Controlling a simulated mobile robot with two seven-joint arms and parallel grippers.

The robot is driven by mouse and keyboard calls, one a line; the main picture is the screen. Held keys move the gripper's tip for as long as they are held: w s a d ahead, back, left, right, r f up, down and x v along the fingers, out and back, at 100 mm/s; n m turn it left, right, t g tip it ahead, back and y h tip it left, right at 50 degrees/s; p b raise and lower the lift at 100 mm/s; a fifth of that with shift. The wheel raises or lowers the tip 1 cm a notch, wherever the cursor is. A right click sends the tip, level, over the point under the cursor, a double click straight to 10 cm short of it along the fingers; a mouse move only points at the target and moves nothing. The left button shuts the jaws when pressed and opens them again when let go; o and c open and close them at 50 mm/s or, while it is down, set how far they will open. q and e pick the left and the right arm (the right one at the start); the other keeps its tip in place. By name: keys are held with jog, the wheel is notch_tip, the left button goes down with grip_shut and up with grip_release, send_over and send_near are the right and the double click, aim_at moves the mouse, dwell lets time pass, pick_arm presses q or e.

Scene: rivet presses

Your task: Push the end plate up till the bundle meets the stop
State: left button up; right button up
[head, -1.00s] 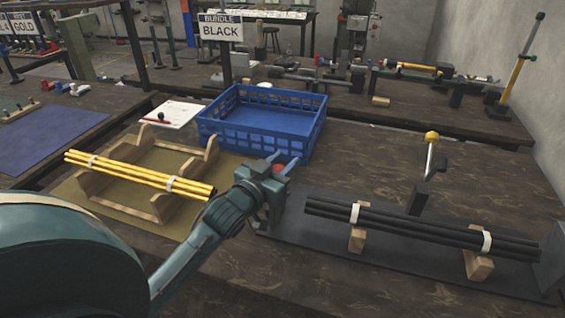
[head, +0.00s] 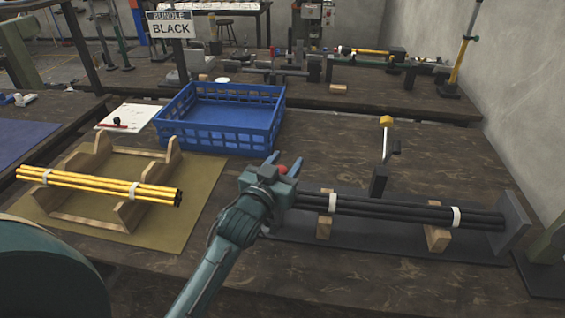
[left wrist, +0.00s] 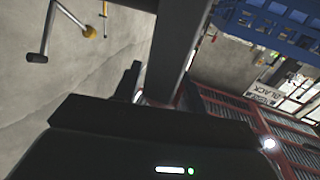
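The black bundle (head: 385,208), with two white ties, lies on two wooden blocks on a dark base. The stop, a dark upright plate (head: 513,218), stands at its right end; the bundle's right end appears at or very near it, contact unclear. My left gripper (head: 284,162) is at the bundle's left end, with two bluish fingers apart and a red knob (head: 282,170) between them. The end plate there is mostly hidden behind my gripper. The left wrist view shows a dark bar (left wrist: 172,50) ahead, not clearly identifiable. My right gripper is not in view.
A lever with a yellow knob (head: 386,121) stands behind the bundle. A blue crate (head: 222,138) sits behind and left of my gripper. A yellow bundle (head: 100,186) rests in a wooden cradle at left. The table front right is clear.

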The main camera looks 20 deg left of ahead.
pick_arm(q)
jog(key=shift+o, duration=1.1)
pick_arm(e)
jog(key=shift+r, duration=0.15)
pick_arm(q)
jog(key=shift+s, duration=0.1)
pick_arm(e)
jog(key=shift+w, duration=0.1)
pick_arm(q)
jog(key=s, duration=1.3)
jog(key=shift+a+b, duration=0.2)
jog(key=shift+b, duration=0.2)
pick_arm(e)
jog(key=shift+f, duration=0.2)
